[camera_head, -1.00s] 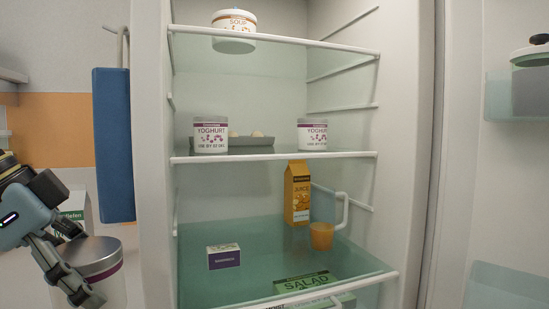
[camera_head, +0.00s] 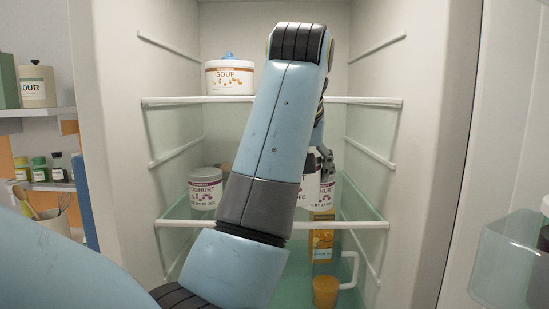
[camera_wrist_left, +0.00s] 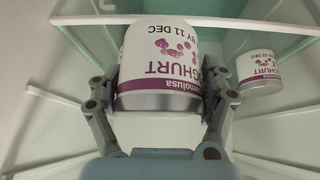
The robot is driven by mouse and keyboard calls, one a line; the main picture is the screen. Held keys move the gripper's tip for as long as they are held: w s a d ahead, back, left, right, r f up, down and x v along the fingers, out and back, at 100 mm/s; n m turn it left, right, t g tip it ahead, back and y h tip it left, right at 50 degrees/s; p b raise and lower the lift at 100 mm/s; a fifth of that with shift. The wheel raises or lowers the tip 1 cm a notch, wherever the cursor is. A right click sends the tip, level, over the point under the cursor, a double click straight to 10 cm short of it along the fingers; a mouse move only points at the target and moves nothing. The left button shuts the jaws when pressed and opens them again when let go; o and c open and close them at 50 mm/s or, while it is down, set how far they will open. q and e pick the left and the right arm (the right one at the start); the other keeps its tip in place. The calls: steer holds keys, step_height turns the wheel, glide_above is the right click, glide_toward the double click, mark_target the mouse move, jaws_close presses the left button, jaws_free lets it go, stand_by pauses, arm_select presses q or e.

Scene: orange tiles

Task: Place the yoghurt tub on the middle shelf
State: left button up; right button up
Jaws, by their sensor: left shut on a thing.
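My left gripper (camera_wrist_left: 160,98) is shut on a yoghurt tub (camera_wrist_left: 160,62), white with a purple band, its label upside down in the left wrist view. In the head view my left arm reaches into the fridge and its gripper (camera_head: 322,162) is at the right part of the middle shelf (camera_head: 180,223), mostly hidden by the arm. White tub surface (camera_head: 328,190) shows beside it; I cannot tell whether the held tub touches the shelf. Another yoghurt tub (camera_head: 205,188) stands at the shelf's left. One standing tub (camera_wrist_left: 259,72) also shows in the wrist view. My right gripper is not in view.
A soup tub (camera_head: 230,77) stands on the top shelf (camera_head: 170,101). The fridge's side walls and a door bin (camera_head: 508,262) bound the space.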

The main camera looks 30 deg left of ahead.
arm_select(q)
steer(key=r, duration=0.1)
steer(key=r+n+p, duration=0.1)
steer(key=r+n+y, duration=0.1)
steer(key=r, duration=0.1)
steer(key=shift+w+g, duration=0.25)
steer(key=shift+g, duration=0.05)
steer(key=shift+w+a, duration=0.1)
steer(key=shift+a, duration=0.15)
steer(key=w+a+f, duration=0.1)
steer(key=a+f, duration=0.1)
steer(key=a, duration=0.1)
steer(key=w+a+f, duration=0.1)
steer(key=a+f, duration=0.1)
steer(key=a, duration=0.2)
steer(key=w+a+f, duration=0.2)
steer(key=a, duration=0.1)
steer(key=shift+w+a+f+p, duration=0.1)
steer(key=shift+a+f+p, duration=0.15)
steer(key=shift+p, duration=0.05)
steer(key=shift+a+f, duration=0.1)
steer(key=shift+f, duration=0.1)
step_height(320, 180, down, 4)
steer(key=shift+r+p, duration=0.1)
steer(key=shift+p, duration=0.65)
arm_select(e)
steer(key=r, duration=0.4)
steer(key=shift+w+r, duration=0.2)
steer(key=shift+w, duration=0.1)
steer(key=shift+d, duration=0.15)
